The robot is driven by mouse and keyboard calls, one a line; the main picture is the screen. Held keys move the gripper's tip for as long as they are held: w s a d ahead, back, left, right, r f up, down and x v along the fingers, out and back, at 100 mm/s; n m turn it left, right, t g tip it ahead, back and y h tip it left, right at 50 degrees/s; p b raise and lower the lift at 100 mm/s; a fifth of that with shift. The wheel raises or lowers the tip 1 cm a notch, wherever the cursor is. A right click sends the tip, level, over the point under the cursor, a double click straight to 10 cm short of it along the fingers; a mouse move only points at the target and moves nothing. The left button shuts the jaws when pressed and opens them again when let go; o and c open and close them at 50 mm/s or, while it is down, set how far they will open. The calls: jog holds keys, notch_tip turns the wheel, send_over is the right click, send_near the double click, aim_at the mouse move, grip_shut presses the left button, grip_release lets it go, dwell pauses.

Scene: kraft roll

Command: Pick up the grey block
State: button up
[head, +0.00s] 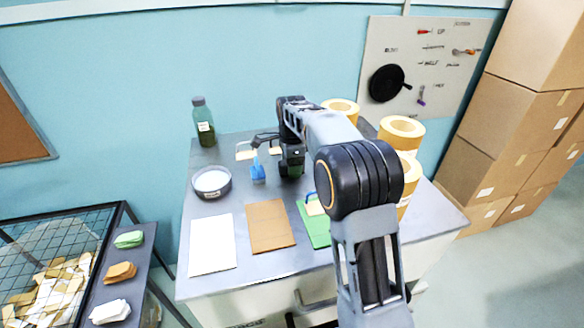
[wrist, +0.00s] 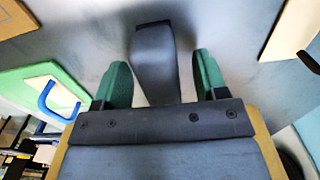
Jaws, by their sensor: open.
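The grey block (wrist: 154,62) is a dark grey piece in the wrist view, between the two green fingers of my gripper (wrist: 161,78). A gap shows on each side of it, so the fingers are apart and not closed on it. In the head view, my gripper (head: 291,170) is low over the back middle of the grey table (head: 222,278). I cannot make out the block there, as my arm and gripper cover that spot.
A blue tool (head: 257,173), a round dish (head: 211,184) and a bottle (head: 204,128) stand left of my gripper. White (head: 212,245), brown (head: 270,228) and green (head: 316,230) sheets lie in front. Large yellow rolls (head: 401,133) stand at right.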

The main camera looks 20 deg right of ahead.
jog(key=c, duration=1.1)
